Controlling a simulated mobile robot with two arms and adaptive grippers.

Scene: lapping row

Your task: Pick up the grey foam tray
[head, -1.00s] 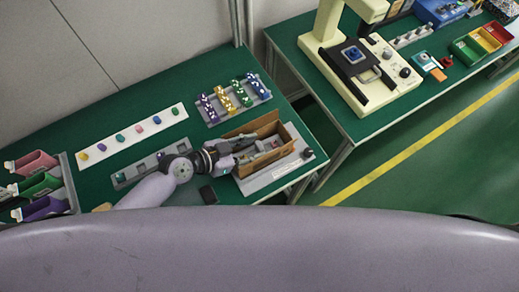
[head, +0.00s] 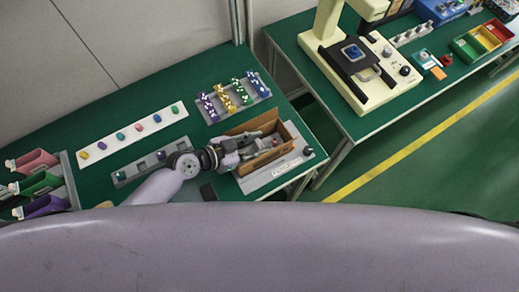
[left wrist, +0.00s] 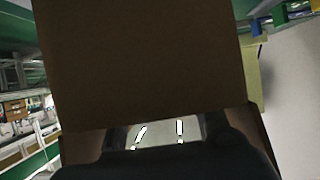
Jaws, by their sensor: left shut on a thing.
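My left gripper (head: 262,148) reaches in from the left over a brown open-topped box (head: 291,136). It is shut, apparently on a wall of this box. In the left wrist view, a plain brown panel of the box (left wrist: 150,60) fills the middle above the dark fingers (left wrist: 165,140). Something small and grey shows inside the box in the head view, partly hidden by my gripper. I cannot tell whether it is the grey foam tray. My right gripper is not in view.
A grey plate (head: 272,174) with a label lies below the box. Behind stands a grey rack (head: 210,117) of coloured pieces. A white strip (head: 130,137) with several coloured knobs and a grey strip (head: 125,177) lie to the left. A gap separates the second table, which bears a cream machine (head: 395,92).

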